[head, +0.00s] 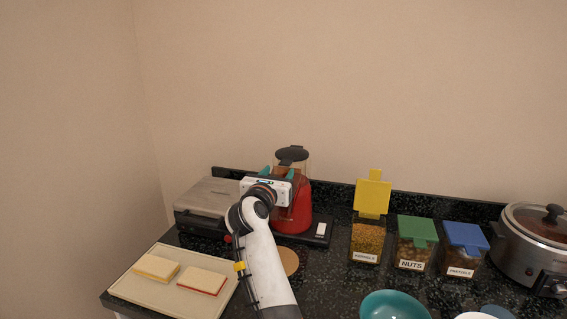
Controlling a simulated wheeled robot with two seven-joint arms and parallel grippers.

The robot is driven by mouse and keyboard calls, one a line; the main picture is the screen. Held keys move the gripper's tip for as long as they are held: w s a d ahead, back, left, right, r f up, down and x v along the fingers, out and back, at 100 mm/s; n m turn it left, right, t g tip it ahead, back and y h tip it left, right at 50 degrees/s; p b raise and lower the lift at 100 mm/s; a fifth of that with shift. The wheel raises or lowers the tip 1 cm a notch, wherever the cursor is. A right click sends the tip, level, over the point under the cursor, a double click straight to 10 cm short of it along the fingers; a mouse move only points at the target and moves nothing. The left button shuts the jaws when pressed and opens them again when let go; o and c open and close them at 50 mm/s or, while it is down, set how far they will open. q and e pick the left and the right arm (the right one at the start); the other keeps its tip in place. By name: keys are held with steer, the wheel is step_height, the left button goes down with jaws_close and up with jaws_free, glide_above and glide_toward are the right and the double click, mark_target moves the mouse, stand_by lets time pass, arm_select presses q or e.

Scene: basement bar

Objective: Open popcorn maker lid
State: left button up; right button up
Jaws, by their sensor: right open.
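The red popcorn maker (299,214) stands on the dark counter against the back wall. Its dark lid (292,154) sits on top of the clear upper part and looks shut. My right gripper (278,173) is in front of the popcorn maker, just below the lid's height, and hides part of its left side. Its teal fingers are spread apart, with the clear upper part showing behind and between them. I cannot tell whether they touch it. My left gripper is not in view.
A silver press grill (205,205) is left of the popcorn maker. A tray (137,286) with two sandwich-like slabs lies in front. Containers with yellow (372,196), green (417,230) and blue (466,238) lids, a slow cooker (535,240) and a teal bowl (393,306) are right.

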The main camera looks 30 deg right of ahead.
mark_target(284, 165)
steer(key=x, duration=0.5)
steer(key=shift+w+d+p, duration=0.25)
steer(key=shift+d+p, duration=0.05)
steer(key=shift+p, duration=0.05)
jaws_close()
